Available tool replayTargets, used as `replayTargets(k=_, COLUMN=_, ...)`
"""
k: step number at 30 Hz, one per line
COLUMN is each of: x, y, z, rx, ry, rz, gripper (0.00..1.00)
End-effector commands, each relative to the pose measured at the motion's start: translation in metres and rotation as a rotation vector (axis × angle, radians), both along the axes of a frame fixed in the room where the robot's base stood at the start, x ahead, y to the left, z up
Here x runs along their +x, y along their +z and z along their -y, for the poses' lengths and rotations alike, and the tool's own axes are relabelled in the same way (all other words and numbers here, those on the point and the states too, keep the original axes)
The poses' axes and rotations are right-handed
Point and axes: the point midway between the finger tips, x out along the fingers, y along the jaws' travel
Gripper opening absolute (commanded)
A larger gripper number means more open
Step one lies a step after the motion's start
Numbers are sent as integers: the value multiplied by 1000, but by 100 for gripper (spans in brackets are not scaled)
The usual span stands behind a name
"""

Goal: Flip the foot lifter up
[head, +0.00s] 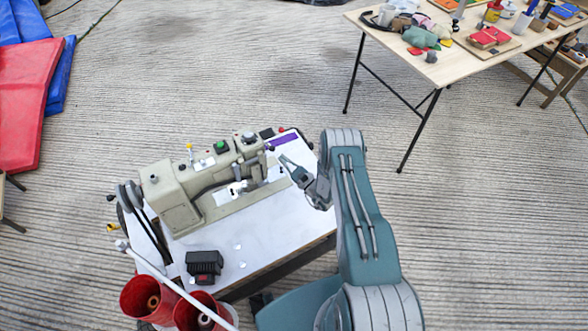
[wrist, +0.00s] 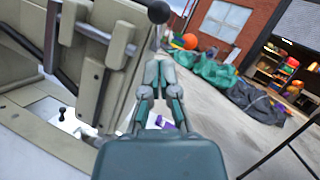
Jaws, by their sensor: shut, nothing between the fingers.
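A beige sewing machine (head: 180,195) stands on a white-topped table; its head end also fills the left of the wrist view (wrist: 22,60). A pale lever with a black ball knob (wrist: 158,11) rises beside the head in the wrist view; the knob shows small in the head view (head: 270,147). I cannot tell for sure whether this lever is the foot lifter. My gripper (wrist: 157,68) is shut and empty, with its fingertips just below and near the knob; contact is unclear. In the head view, my gripper (head: 284,160) reaches in from the right.
The white tabletop (head: 265,225) is mostly clear in front of the machine. A cluttered wooden table (head: 480,55) stands at the upper right. Concrete floor lies between.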

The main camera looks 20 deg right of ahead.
Motion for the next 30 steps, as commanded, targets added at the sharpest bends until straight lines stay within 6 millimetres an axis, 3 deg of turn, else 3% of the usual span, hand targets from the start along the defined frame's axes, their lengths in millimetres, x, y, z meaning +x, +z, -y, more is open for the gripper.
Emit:
replayTargets(k=7, x=5, y=21, z=-13, rx=-1, ry=0, rz=0, gripper=0)
replayTargets(k=30, x=6, y=27, z=-13, rx=-20, ry=-1, rz=-99, gripper=0)
